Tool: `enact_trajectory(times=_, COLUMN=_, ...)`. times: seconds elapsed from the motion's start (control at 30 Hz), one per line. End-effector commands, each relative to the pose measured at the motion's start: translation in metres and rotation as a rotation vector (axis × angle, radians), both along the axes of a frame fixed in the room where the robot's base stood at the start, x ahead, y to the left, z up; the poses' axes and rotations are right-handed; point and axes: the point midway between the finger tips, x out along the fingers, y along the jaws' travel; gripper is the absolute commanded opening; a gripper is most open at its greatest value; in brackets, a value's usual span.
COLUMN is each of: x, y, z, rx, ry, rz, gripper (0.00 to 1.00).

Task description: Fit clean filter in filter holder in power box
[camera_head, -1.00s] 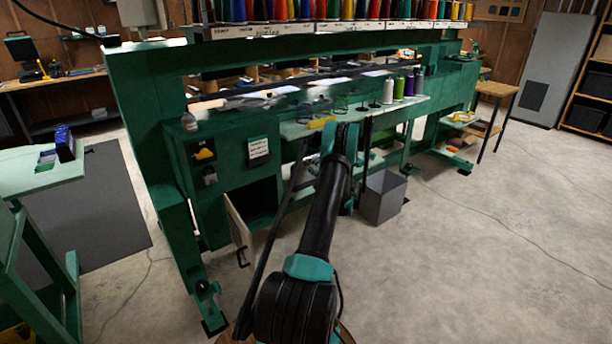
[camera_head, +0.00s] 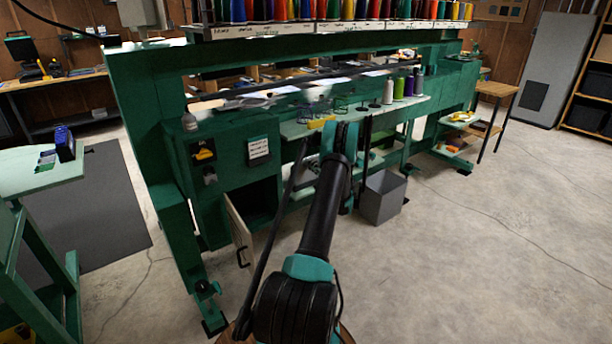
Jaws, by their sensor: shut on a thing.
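The power box (camera_head: 236,152) is a green cabinet at the left end of the long green machine, with a yellow-and-black switch (camera_head: 204,154) and a white label (camera_head: 258,148) on its front. Its lower door (camera_head: 241,232) stands open toward me, and the compartment (camera_head: 258,208) behind it is dark. I cannot make out the filter holder inside. My black and teal arm rises up the middle of the view, just right of the box. Its far end is hidden behind the arm's own links, so my gripper does not show. I cannot identify the clean filter.
A grey bin (camera_head: 382,197) stands on the floor right of my arm. Thread cones (camera_head: 388,92) and small items lie on the machine's table (camera_head: 420,103). A green table (camera_head: 38,176) stands at the left. The floor at the right is clear.

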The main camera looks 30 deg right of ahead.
Motion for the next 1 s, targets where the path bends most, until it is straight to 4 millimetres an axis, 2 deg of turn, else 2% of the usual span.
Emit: enact_trajectory(times=1.0, x=0.000, y=0.000, z=0.042, rx=0.000, ry=0.000, rz=0.000, gripper=0.00)
